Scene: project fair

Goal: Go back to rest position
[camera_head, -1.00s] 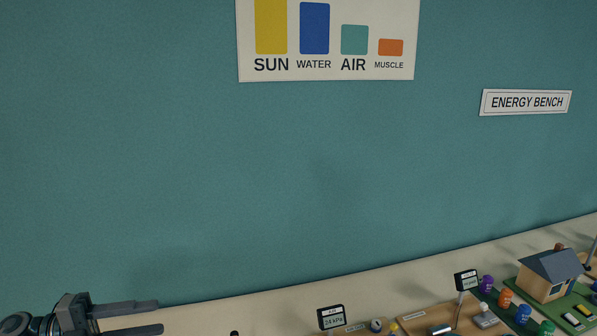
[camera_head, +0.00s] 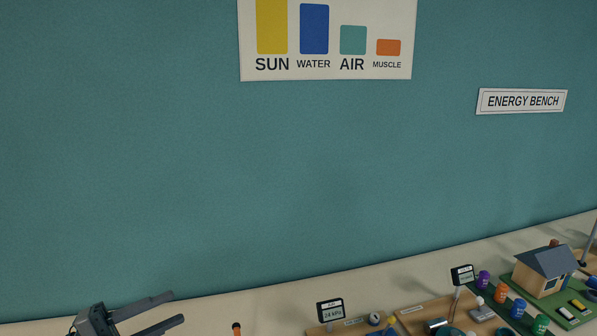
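My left gripper (camera_head: 178,307) is at the lower left of the head view, over the back part of the bench (camera_head: 268,306). Its two grey fingers stand apart and slant up to the right, with nothing between them. The lower part of the gripper and its arm are cut off by the frame's bottom edge. My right gripper is not in view.
On the bench stand a small display reading 24 kPa (camera_head: 331,311), a second small display (camera_head: 462,275), several coloured pots such as the orange one (camera_head: 501,293), and a model house (camera_head: 545,270). An orange-topped thing (camera_head: 237,329) stands right of my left gripper. The teal wall (camera_head: 250,180) rises behind.

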